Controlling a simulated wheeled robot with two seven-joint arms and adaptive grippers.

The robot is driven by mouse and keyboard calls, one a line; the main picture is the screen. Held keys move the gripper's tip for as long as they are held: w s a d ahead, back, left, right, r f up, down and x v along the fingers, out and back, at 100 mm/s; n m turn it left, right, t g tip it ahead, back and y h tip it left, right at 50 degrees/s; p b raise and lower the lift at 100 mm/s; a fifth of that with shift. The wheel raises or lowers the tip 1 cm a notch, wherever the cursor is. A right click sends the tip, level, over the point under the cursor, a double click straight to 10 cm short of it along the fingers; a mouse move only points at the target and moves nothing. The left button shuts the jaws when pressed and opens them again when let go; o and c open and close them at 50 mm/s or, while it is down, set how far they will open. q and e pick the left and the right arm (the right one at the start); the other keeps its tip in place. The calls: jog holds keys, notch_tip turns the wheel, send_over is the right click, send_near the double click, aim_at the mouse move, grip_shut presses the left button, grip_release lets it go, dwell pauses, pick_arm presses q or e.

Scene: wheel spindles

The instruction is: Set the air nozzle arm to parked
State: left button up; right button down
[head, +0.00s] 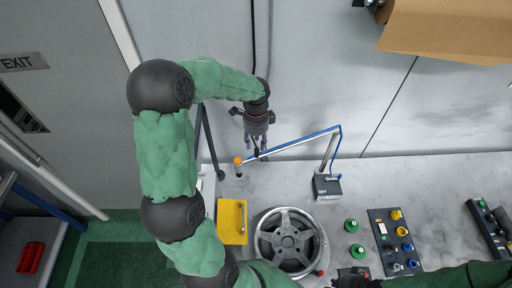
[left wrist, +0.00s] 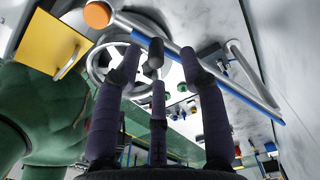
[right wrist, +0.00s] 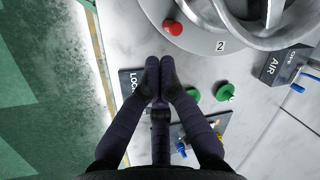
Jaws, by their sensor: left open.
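The air nozzle arm (head: 290,144) is a silver bar with a blue hose, rising from the AIR box (head: 327,187) and reaching left to an orange end (head: 238,161). In the left wrist view the bar (left wrist: 222,75) crosses behind my fingertips, with its orange end (left wrist: 98,14) at upper left. My left gripper (head: 258,150) is open at the bar near the orange end; I cannot tell whether it touches. My right gripper (right wrist: 160,75) has its fingers together and empty, above a black box marked LOC (right wrist: 130,82), its lettering partly hidden.
A wheel (head: 289,241) sits on a round stand at the front of the marble counter. A yellow panel (head: 232,222), green knobs (head: 351,226) and a control panel (head: 395,242) lie around it. A cardboard box (head: 450,30) is at upper right. The wall stands close behind my left gripper.

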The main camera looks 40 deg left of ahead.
pick_arm(q)
notch_tip(320, 180, up, 7)
jog(key=shift+r, duration=0.2)
jog(key=shift+f, duration=0.1)
dwell(0.6)
